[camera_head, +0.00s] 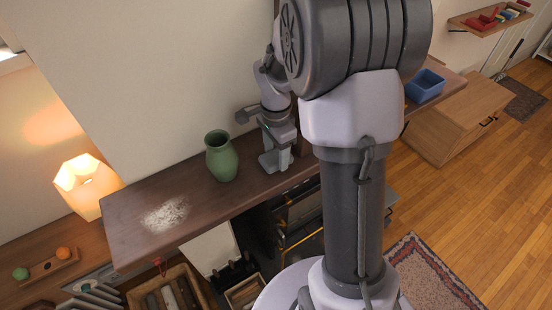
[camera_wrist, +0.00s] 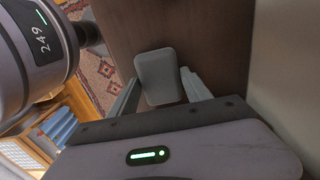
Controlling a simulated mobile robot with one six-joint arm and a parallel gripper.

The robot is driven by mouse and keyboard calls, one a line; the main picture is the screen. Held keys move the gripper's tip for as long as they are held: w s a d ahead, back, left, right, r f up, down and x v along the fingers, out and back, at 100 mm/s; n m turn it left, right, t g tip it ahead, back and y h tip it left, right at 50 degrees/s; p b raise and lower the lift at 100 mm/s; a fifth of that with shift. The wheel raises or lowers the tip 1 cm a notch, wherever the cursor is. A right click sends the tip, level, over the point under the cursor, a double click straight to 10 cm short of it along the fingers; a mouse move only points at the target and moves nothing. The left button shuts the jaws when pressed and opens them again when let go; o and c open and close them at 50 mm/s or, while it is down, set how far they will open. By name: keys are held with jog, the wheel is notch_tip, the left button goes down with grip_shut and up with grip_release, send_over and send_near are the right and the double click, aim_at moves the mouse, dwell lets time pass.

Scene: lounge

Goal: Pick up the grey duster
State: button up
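The grey duster (camera_wrist: 158,66) is a rounded grey block on the dark wooden shelf (camera_wrist: 220,40). In the wrist view it lies between the two fingers of my gripper (camera_wrist: 160,82), with one finger on each side. The fingers look spread, with narrow gaps beside the duster. In the head view my gripper (camera_head: 276,158) points down at the shelf (camera_head: 125,222), right of a green vase. There the duster is hard to tell apart from the grey fingers.
The green vase (camera_head: 221,157) stands close to the left of my gripper. A pale dusty patch (camera_head: 166,213) marks the shelf's left part. A lit lamp (camera_head: 87,184) is at the left. A blue bin (camera_head: 425,86) stands farther right. The wall runs behind the shelf.

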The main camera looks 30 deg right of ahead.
aim_at(276, 156)
jog(key=c, duration=0.8)
jog(key=shift+r, duration=0.3)
notch_tip(276, 156, up, 3)
jog(key=shift+r+p, duration=0.2)
jog(key=shift+p, duration=0.2)
jog(key=s+a+r+b, duration=0.1)
jog(key=s+a, duration=0.7)
jog(key=s, duration=0.5)
jog(key=shift+s+a, duration=0.2)
jog(key=shift+a, duration=0.2)
